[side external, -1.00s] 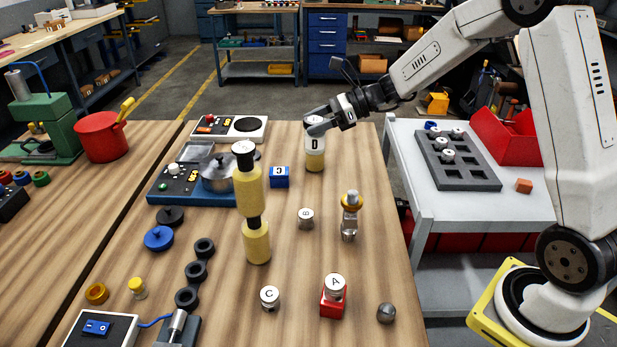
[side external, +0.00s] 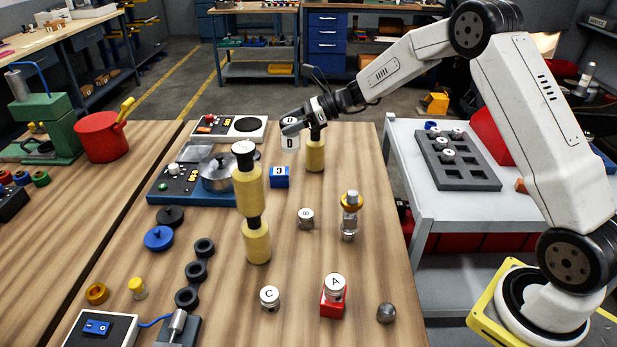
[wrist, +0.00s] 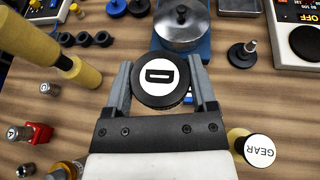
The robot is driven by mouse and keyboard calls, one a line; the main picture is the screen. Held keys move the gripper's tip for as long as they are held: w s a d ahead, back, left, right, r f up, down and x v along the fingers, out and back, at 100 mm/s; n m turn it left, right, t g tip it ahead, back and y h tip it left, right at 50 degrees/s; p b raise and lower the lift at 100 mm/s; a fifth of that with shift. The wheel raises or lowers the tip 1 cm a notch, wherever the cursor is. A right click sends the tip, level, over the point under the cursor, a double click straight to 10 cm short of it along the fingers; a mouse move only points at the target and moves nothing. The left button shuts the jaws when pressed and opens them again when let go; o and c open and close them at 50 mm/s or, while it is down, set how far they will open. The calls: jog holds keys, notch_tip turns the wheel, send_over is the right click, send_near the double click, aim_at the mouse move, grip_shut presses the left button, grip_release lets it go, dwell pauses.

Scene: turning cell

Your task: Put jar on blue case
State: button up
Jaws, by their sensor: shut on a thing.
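The jar, marked D, is a short cylinder with a white top and side label (side external: 290,141). My gripper (side external: 292,128) is shut on it and holds it in the air. In the wrist view the jar (wrist: 159,78) sits between my two grey fingers, its white D label facing the camera. The blue case (side external: 279,178), a small blue block with a white C label, stands on the wooden table below the jar and a little to its left in the side view.
A yellow cylinder (side external: 315,156) with a dark neck stands right of the jar; its top reads GEAR in the wrist view (wrist: 258,150). A tall yellow stack (side external: 250,185) and a steel pot (side external: 217,176) stand left. A jar marked B (side external: 306,218) stands nearer the front.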

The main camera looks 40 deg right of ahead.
jog(key=w+f, duration=0.5)
jog(key=shift+f, duration=0.3)
jog(key=shift+w, duration=0.1)
jog(key=shift+w+f, duration=0.2)
jog(key=shift+f, duration=1.65)
jog(key=shift+f, duration=0.15)
jog(key=o, duration=1.2)
jog(key=shift+o, duration=0.2)
jog(key=shift+d+r, duration=0.1)
jog(key=shift+r, duration=0.1)
jog(key=v, duration=1.2)
